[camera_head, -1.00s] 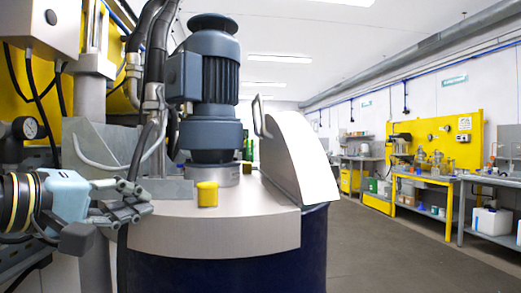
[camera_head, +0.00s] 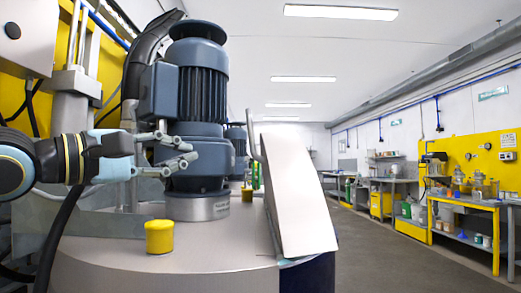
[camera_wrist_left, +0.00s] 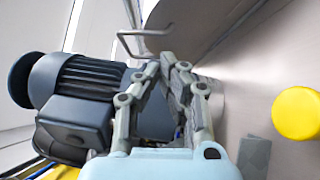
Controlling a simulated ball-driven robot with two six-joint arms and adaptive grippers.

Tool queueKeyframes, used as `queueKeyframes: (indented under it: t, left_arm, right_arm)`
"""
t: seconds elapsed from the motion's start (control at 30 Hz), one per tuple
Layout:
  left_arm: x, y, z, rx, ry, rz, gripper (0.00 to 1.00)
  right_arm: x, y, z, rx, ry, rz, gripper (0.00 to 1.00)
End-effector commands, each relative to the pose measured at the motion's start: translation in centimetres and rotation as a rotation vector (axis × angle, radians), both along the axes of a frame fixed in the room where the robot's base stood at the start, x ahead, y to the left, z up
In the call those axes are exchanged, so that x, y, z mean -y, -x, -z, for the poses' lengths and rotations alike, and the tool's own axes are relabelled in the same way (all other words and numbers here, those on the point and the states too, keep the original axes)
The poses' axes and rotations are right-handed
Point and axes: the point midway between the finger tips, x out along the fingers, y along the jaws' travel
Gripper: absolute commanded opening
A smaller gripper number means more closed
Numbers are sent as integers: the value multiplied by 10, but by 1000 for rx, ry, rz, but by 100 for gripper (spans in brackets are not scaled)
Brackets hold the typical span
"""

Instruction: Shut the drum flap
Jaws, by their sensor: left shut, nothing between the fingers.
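The drum flap (camera_head: 300,190) is a pale curved panel standing raised at the right side of the drum lid (camera_head: 170,255). Its bent-rod handle (camera_head: 252,136) sticks out at its upper left. In the left wrist view, the handle (camera_wrist_left: 145,33) shows beyond the fingertips, with part of the flap (camera_wrist_left: 205,18) behind it. My left gripper (camera_head: 188,153) is shut and empty above the lid, in front of the blue-grey motor in the head view. It is apart from the handle and left of it. My right gripper is not in view.
The upright motor (camera_head: 202,100) stands on the lid between my left gripper and the handle in the head view. A yellow cap (camera_head: 159,237) sits on the lid below the gripper. A dark hose rises behind. Open floor and workbenches lie to the right.

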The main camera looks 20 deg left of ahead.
Motion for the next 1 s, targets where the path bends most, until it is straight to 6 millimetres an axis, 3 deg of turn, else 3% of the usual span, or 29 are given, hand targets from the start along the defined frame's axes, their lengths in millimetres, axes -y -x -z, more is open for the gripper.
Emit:
queueKeyframes:
  t: [0.33,0.73,1.0]
  left_arm:
    - [16,-28,-4,3,11,2,0]
    - [53,-88,-11,1,8,8,0]
    - [81,-94,-13,1,1,4,0]
  right_arm:
    - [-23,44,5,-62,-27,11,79]
    - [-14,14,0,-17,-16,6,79]
    - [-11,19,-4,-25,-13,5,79]
